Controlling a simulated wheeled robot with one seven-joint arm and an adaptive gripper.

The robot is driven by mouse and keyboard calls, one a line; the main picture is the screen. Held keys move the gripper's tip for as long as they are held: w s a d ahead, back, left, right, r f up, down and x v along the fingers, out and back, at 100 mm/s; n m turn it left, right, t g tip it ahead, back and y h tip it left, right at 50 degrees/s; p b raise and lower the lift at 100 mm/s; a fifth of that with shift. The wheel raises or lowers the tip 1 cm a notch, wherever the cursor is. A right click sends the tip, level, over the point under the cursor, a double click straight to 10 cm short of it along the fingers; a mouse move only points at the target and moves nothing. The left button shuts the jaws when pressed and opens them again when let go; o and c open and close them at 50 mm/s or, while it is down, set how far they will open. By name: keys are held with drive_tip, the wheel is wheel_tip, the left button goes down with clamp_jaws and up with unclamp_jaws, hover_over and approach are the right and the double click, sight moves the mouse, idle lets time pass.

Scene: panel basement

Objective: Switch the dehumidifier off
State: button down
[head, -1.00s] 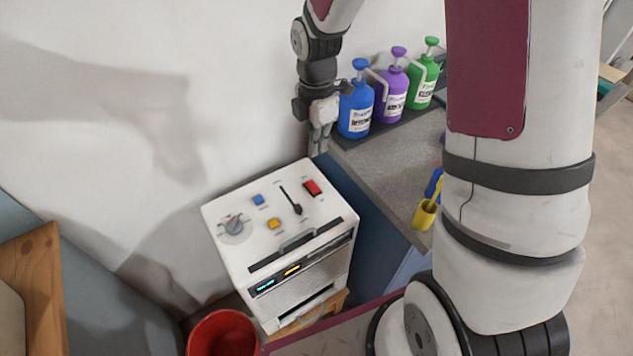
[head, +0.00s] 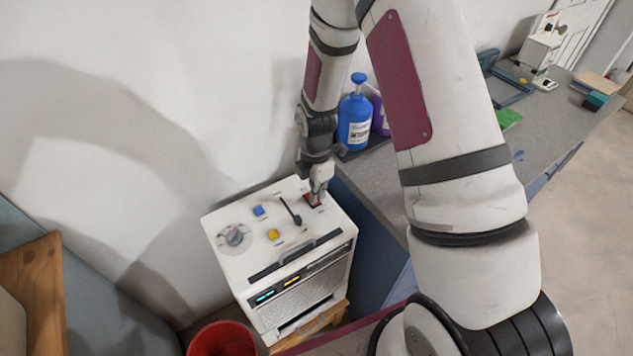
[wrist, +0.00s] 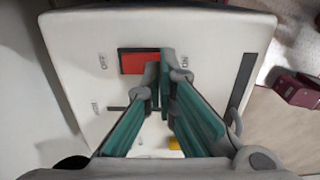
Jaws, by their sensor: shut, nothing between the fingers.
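The white dehumidifier (head: 262,262) stands against the wall with its control panel on top. Its front display (head: 278,288) glows cyan and amber. The red rocker switch (head: 309,199) is at the panel's far right corner, partly hidden by my gripper (head: 318,193). In the wrist view, the red switch (wrist: 133,62) lies between an OFF label (wrist: 103,62) and an ON label (wrist: 184,62). My gripper (wrist: 161,72) is shut and empty, its tips over the switch's ON end. I cannot tell whether they touch it.
The panel also holds a grey dial (head: 234,236), a blue button (head: 260,211), a yellow button (head: 273,234) and a black lever (head: 291,211). A blue pump bottle (head: 355,122) stands on the counter just behind. A red bucket (head: 222,340) is in front.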

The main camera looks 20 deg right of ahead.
drive_tip(key=shift+f, duration=0.4)
drive_tip(key=shift+f, duration=0.35)
drive_tip(key=shift+s, duration=0.1)
drive_tip(key=shift+r, duration=0.1)
drive_tip(key=shift+w+a+r+b, duration=0.1)
drive_tip(key=shift+w+r+b, duration=0.2)
drive_tip(key=shift+w, duration=0.45)
